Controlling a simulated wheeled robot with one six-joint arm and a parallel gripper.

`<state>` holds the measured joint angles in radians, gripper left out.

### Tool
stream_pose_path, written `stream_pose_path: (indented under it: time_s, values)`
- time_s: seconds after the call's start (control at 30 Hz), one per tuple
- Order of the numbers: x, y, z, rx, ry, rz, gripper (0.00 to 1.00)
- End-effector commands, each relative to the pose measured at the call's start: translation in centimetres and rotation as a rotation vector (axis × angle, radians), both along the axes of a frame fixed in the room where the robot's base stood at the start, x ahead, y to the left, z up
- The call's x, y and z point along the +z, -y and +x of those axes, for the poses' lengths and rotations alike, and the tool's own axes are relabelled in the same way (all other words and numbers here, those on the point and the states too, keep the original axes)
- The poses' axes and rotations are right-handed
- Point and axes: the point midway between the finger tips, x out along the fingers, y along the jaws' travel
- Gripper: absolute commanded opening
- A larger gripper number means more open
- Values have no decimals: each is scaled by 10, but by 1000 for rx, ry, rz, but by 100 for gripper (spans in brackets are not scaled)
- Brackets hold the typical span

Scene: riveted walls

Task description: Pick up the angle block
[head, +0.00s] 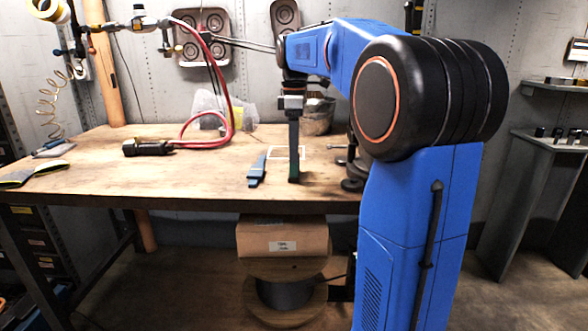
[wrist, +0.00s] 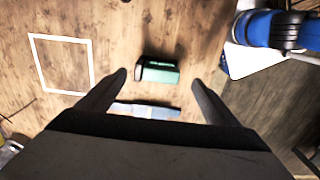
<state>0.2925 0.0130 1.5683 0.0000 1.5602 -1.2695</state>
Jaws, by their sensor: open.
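A small green block with a dark side, which I take to be the angle block (wrist: 158,73), lies on the wooden bench. In the wrist view it sits between and slightly beyond my fingertips, not touching either. My gripper (wrist: 159,78) is open and empty, pointing down over the bench. In the head view my gripper (head: 293,178) hangs near the bench's front edge, and its fingers mostly hide the block. A flat blue-grey piece (wrist: 147,110) lies closer to the gripper body, partly covered by it; it also shows in the head view (head: 257,171), left of the fingers.
A white square outline (wrist: 92,66) is marked on the bench (head: 205,180), left of the block in the wrist view. A red hose (head: 225,115) with a black fitting (head: 148,147) lies to the left. Dark metal hardware (head: 353,183) stands close on the right.

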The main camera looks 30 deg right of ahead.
Motion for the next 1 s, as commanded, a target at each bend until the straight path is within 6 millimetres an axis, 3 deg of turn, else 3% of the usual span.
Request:
stream_pose_path:
  time_s: [0.33, 0.63, 0.97, 1.0]
  values:
    - [-26, 0, 1, 0, -2, 0, 84]
    - [-64, 2, 4, 0, -1, 1, 84]
    - [-70, 2, 5, 0, 0, 0, 84]
    - [-70, 2, 5, 0, 0, 0, 77]
